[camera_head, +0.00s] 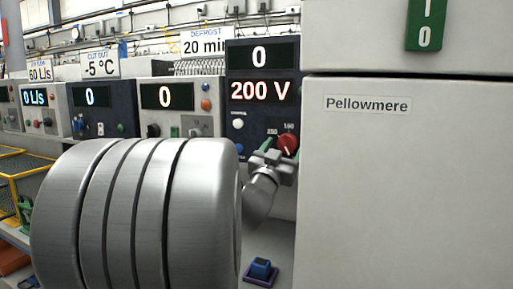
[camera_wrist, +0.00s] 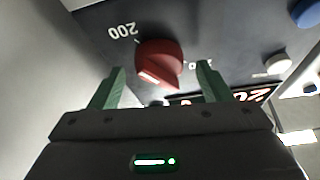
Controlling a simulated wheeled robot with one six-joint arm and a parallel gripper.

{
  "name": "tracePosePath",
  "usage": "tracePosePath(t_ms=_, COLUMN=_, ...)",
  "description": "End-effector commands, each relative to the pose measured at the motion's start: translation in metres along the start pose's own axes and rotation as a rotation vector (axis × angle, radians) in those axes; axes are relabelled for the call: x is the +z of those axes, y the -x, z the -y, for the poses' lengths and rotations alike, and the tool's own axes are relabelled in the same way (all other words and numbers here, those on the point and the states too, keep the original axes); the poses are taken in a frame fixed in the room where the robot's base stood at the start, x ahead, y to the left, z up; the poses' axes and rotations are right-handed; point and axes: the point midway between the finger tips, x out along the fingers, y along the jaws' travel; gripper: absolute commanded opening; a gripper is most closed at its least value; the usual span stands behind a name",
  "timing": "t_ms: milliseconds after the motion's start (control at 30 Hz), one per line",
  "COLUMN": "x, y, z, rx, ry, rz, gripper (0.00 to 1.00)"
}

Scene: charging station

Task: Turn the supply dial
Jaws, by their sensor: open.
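My gripper (camera_head: 279,153) is at the panel, close to the dial. In the wrist view its green fingers (camera_wrist: 160,69) are apart, one on each side of the dial. I cannot tell whether either finger touches it.
A large pale cabinet (camera_head: 400,180) marked Pellowmere stands close on the right. A white button (camera_head: 238,124) and a blue one (camera_head: 239,149) sit left of the dial. More panels with displays (camera_head: 168,96) line the left. A small blue block (camera_head: 261,267) sits below.

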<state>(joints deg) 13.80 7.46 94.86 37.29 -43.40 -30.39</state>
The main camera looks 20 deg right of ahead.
Motion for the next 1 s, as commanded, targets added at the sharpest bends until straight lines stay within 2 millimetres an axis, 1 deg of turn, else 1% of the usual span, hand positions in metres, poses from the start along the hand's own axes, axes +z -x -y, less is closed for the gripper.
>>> tracePosePath(t_ms=100, x=-0.0002, y=-0.0065, z=-0.0004, rx=0.000, ry=0.000, rz=0.000, gripper=0.71)
tracePosePath(t_ms=367, x=0.0000, y=-0.0075, z=-0.0003, rx=0.000, ry=0.000, rz=0.000, gripper=0.71)
tracePosePath(t_ms=400, x=0.0000, y=-0.0075, z=-0.0003, rx=0.000, ry=0.000, rz=0.000, gripper=0.68)
tracePosePath(t_ms=467, x=0.0000, y=-0.0074, z=-0.0003, rx=0.000, ry=0.000, rz=0.000, gripper=0.56)
tracePosePath(t_ms=600, x=0.0000, y=-0.0073, z=-0.0002, rx=0.000, ry=0.000, rz=0.000, gripper=0.28)
tracePosePath(t_ms=633, x=0.0000, y=-0.0073, z=-0.0002, rx=0.000, ry=0.000, rz=0.000, gripper=0.27)
tracePosePath(t_ms=833, x=-0.0002, y=-0.0073, z=0.0001, rx=0.005, ry=-0.013, rz=0.000, gripper=0.27)
tracePosePath(t_ms=1000, x=-0.0001, y=-0.0074, z=0.0008, rx=0.030, ry=-0.071, rz=0.000, gripper=0.27)
